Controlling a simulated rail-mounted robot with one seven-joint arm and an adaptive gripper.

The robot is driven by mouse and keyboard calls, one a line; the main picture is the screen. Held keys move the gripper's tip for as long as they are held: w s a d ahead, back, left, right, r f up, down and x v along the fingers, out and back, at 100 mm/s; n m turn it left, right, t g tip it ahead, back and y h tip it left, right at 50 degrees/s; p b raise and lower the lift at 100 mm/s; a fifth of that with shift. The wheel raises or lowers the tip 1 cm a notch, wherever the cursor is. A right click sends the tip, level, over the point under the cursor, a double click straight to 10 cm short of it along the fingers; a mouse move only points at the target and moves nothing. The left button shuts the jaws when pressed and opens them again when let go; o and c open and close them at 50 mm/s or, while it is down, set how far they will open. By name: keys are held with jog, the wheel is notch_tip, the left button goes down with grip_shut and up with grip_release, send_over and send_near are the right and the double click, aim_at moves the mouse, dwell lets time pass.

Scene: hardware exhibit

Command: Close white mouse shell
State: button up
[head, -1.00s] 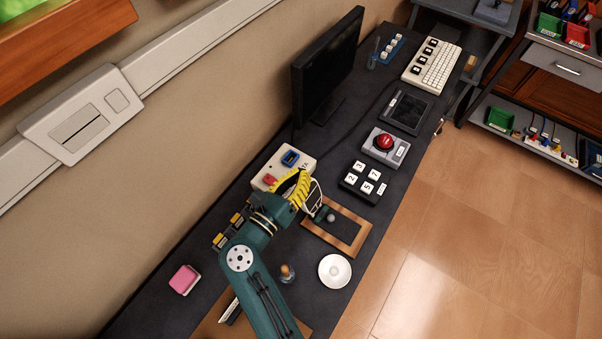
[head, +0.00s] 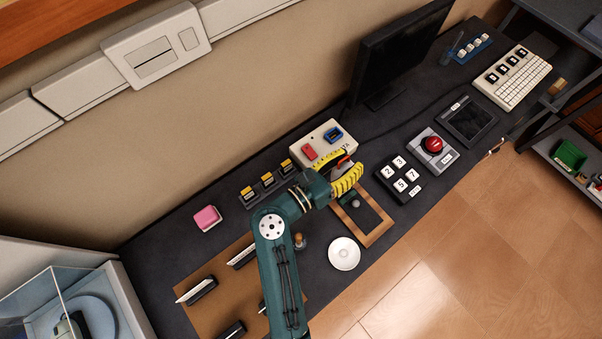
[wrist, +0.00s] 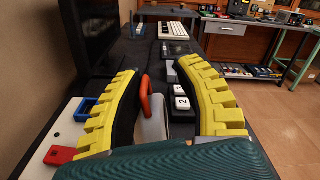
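A pale, upright curved piece with an orange-red edge, which looks like the white mouse shell (wrist: 153,122), stands between my fingers in the wrist view, nearer the left finger. I cannot tell whether it touches a finger. My gripper (wrist: 160,68) is open, its two yellow ribbed fingers wide apart. In the head view my gripper (head: 342,170) is over the far left end of a wooden-framed tray (head: 378,236), hiding most of the shell. A dark mouse base with a grey ball (head: 355,204) lies in the tray, just in front of the gripper.
A white box (head: 323,132) with red and blue parts stands close behind the gripper. A number keypad (head: 398,179) and a red button box (head: 434,146) are to the right. A white saucer (head: 344,253) lies in front. A monitor (head: 396,55) stands at the back.

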jog(key=v, duration=1.9)
jog(key=shift+p, duration=0.3)
dwell(0.5)
jog(key=shift+d, duration=0.1)
jog(key=shift+s, duration=0.1)
jog(key=v, duration=1.2)
jog(key=shift+r, duration=0.1)
